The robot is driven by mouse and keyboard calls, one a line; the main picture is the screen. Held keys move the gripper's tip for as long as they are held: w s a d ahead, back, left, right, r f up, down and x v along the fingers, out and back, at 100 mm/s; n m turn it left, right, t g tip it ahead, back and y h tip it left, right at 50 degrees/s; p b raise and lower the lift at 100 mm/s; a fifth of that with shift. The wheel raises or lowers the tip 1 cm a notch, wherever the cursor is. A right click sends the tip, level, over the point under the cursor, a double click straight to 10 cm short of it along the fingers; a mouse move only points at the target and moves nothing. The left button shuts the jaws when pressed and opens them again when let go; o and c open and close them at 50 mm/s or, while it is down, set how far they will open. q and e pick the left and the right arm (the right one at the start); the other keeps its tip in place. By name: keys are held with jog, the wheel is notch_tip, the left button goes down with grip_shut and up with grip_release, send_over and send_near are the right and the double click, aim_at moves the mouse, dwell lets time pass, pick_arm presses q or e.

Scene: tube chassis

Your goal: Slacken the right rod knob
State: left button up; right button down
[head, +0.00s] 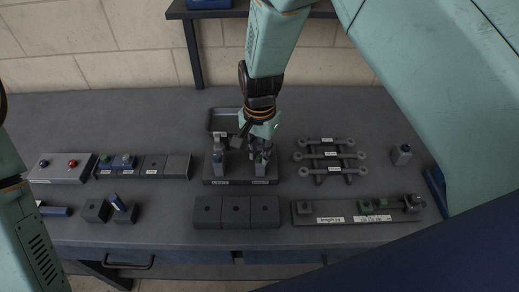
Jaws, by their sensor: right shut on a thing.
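A dark fixture block (240,181) stands in the middle of the bench with two upright posts and small white labels along its front. The left post (218,163) stands clear of my gripper. My right gripper (259,146) reaches down from above over the right post (260,167) of the same block. It is shut on the right rod knob at the top of that post. The fingers cover most of the knob, so its shape and turn are hidden. My left arm shows only as links at the left edge; its gripper is out of the picture.
A rack of several rods (331,156) lies right of the fixture, with a small knobbed block (402,155) beyond it. A length jig (358,212) and a row of dark blocks (236,212) lie in front. A button box (60,168) is at left. An open tray (223,121) sits behind.

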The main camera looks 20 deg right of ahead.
jog(key=n+p, duration=0.2)
jog(key=n, duration=0.1)
jog(key=n+p, duration=0.1)
jog(key=n, duration=0.2)
jog(key=shift+d+r+p, duration=0.1)
jog(key=shift+r+p, duration=0.1)
jog(key=shift+p, duration=0.2)
jog(key=n+p, duration=0.2)
jog(key=n, duration=0.1)
jog(key=shift+n, duration=0.4)
jog(key=n+p, duration=0.1)
jog(key=n, duration=0.1)
jog(key=shift+d+n, duration=0.1)
jog(key=shift+n, duration=0.2)
jog(key=n, duration=0.2)
jog(key=shift+f+n+p, duration=0.1)
jog(key=shift+n+p, duration=0.2)
jog(key=shift+d+n, duration=0.1)
jog(key=shift+n, duration=1.3)
jog(key=c, duration=1.2)
grip_release()
jog(key=shift+o, duration=0.2)
